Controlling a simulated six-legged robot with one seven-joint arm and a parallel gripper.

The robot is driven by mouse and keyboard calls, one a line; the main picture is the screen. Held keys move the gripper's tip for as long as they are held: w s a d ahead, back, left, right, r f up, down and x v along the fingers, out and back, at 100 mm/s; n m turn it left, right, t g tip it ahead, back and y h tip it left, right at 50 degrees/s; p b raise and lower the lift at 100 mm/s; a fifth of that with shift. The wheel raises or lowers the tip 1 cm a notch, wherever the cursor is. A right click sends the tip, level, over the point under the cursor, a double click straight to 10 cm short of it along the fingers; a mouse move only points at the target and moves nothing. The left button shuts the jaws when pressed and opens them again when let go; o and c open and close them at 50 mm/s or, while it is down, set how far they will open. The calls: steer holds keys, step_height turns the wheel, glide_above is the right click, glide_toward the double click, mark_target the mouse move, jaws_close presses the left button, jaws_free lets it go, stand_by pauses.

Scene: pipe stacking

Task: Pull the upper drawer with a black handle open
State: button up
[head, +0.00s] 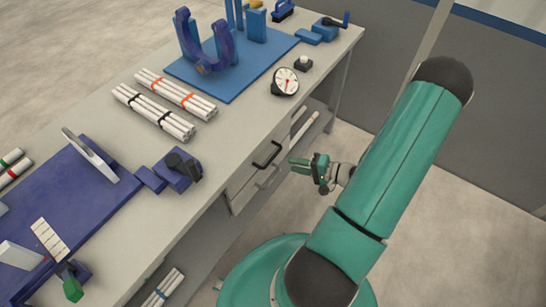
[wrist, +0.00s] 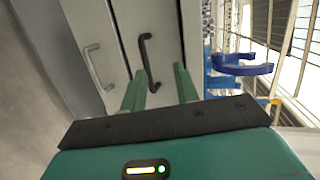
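The black handle (head: 267,155) is on the upper drawer's pale front, on the near side of the workbench. It also shows in the wrist view (wrist: 145,50), beyond my fingertips and closer to the left finger. The upper drawer (wrist: 166,22) looks shut. My gripper (head: 293,162) is just right of the black handle in the head view, with a small gap between them. In the wrist view its two green fingers (wrist: 160,72) are apart with nothing held. The lower end of the handle is close to the left finger; contact cannot be told.
A silver handle (head: 266,179) is on the drawer below. The bench top (head: 232,128) carries a gauge (head: 285,81), white pipe bundles (head: 155,112), a blue fixture (head: 205,48) and a blue board (head: 65,195). An open shelf beside the drawers holds a pipe (head: 305,128). Floor right is clear.

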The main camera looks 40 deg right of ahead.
mark_target(273, 157)
step_height(273, 157, down, 4)
steer(key=s+d+m+t+h, duration=0.1)
steer(key=d+m+t+h, duration=0.1)
steer(key=x, duration=1.3)
steer(key=shift+w+d+f, duration=0.1)
steer(key=shift+f, duration=0.05)
jaws_close()
